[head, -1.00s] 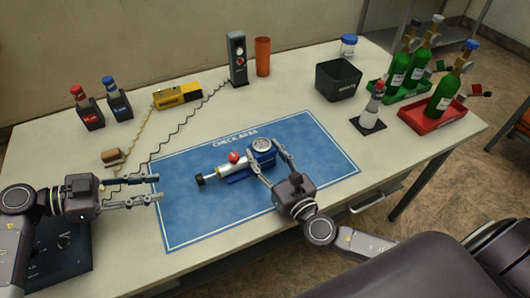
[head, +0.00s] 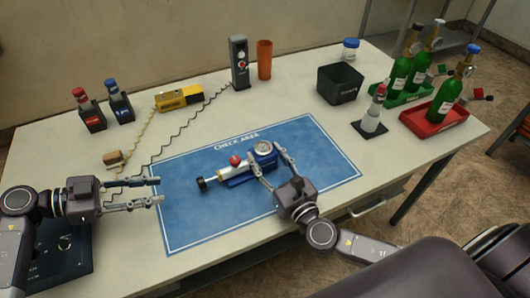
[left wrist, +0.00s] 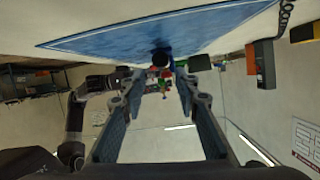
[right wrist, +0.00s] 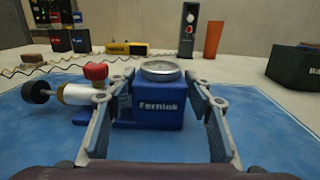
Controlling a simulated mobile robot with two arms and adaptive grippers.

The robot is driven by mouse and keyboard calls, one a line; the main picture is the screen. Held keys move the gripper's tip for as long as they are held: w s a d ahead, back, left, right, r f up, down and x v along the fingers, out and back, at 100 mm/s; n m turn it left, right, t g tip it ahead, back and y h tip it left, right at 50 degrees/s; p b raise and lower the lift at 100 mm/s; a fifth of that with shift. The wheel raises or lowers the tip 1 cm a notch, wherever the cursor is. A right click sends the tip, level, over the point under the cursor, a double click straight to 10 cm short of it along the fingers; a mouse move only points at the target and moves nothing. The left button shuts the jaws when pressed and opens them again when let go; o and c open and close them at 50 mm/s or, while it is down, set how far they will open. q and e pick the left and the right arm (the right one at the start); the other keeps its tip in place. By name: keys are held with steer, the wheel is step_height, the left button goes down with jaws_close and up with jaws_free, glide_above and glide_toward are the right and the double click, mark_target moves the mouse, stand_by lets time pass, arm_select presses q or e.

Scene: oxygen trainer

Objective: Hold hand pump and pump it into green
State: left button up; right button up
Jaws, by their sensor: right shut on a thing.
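The hand pump (head: 238,168) lies on the blue check area mat (head: 190,226). It has a blue body with a round gauge on top, a red knob, a silver barrel and a black plunger handle (head: 202,184) pointing left. In the right wrist view its blue body (right wrist: 158,106) sits between the fingers of my right gripper (right wrist: 158,92). My right gripper (head: 268,158) is shut on the blue body from the front right. My left gripper (head: 158,190) is open and empty, left of the plunger handle and apart from it. The gauge face is too small to read.
Green bottles stand in a green tray (head: 402,100) and a red tray (head: 416,124) at the right. A black bin (head: 340,84), an orange cup (head: 264,60) and a yellow device (head: 178,98) stand at the back. Cables run at the left.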

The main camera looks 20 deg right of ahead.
arm_select(q)
jaws_close()
steer(key=m, duration=0.3)
steer(key=a+m, duration=0.1)
steer(key=m, duration=0.2)
steer(key=shift+s+r, duration=0.1)
steer(key=shift+r, duration=0.1)
steer(key=m, duration=0.5)
steer(key=shift+a+r+m+y, duration=0.2)
steer(key=shift+a+m+y, duration=0.1)
steer(key=shift+a+y, duration=0.1)
steer(key=m, duration=0.5)
steer(key=shift+a+r+m+t, duration=0.15)
steer(key=shift+a+m+t, duration=0.15)
steer(key=shift+a, duration=0.05)
steer(key=m, duration=0.3)
steer(key=shift+s+a+r+m, duration=0.1)
steer(key=shift+a+r+m, duration=0.05)
steer(key=shift+a+m, duration=0.15)
steer(key=m, duration=0.5)
steer(key=shift+s+a+r+m+y, duration=0.1)
steer(key=shift+a+r+m+y, duration=0.05)
steer(key=shift+a+m+y, duration=0.2)
steer(key=m, duration=0.3)
steer(key=shift+a+r, duration=0.15)
steer(key=m, duration=0.4)
steer(key=shift+s+a+r+m+y, duration=0.1)
steer(key=shift+a+m+y, duration=0.15)
